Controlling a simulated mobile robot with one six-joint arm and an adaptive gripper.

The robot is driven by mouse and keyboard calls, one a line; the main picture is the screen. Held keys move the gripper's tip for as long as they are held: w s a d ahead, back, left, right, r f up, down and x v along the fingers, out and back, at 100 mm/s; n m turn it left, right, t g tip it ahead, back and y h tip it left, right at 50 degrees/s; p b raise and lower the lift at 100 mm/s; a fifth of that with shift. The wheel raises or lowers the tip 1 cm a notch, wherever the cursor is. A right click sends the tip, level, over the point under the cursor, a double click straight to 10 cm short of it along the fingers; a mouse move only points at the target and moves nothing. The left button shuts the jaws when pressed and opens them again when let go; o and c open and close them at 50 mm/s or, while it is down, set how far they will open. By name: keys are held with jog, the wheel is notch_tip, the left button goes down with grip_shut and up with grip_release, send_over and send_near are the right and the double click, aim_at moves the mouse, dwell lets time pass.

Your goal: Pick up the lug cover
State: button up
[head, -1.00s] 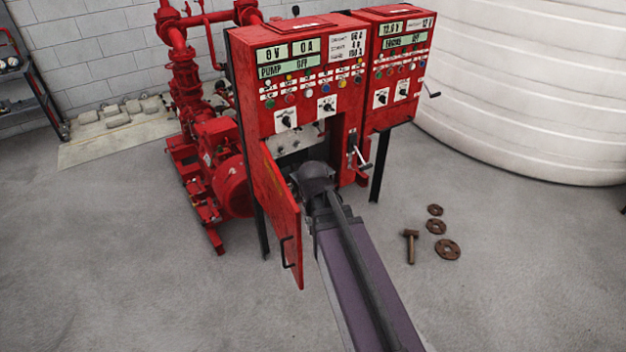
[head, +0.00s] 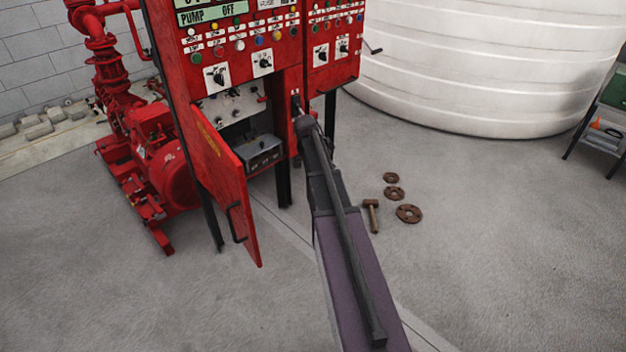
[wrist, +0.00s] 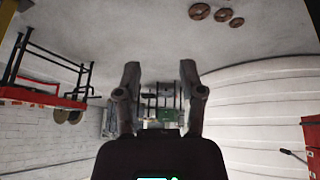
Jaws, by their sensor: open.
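The lower compartment of the red pump control cabinet (head: 180,90) stands open in the head view. A grey box-shaped part (head: 262,152) sits low inside it, below a panel with small fittings (head: 232,108). I cannot tell for sure whether this grey part is the lug cover. My arm reaches up to the right edge of the cabinet, beside the opening, and its end is small and partly hidden there. In the wrist view my gripper (wrist: 160,78) has its two fingers spread with nothing between them. No lug cover shows in the wrist view.
The open red door (head: 225,190) swings out at the left of the compartment. A hammer (head: 371,214) and rusty flanges (head: 408,214) lie on the floor at right. A large white tank (head: 480,70) stands behind. The front floor is clear.

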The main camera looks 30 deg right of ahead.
jog(key=d, duration=0.1)
jog(key=d+f+m+b, duration=0.1)
jog(key=w+d+f+m, duration=0.1)
jog(key=d, duration=0.1)
jog(key=shift+o, duration=0.4)
jog(key=shift+d, duration=0.1)
jog(key=shift+s+d, duration=0.1)
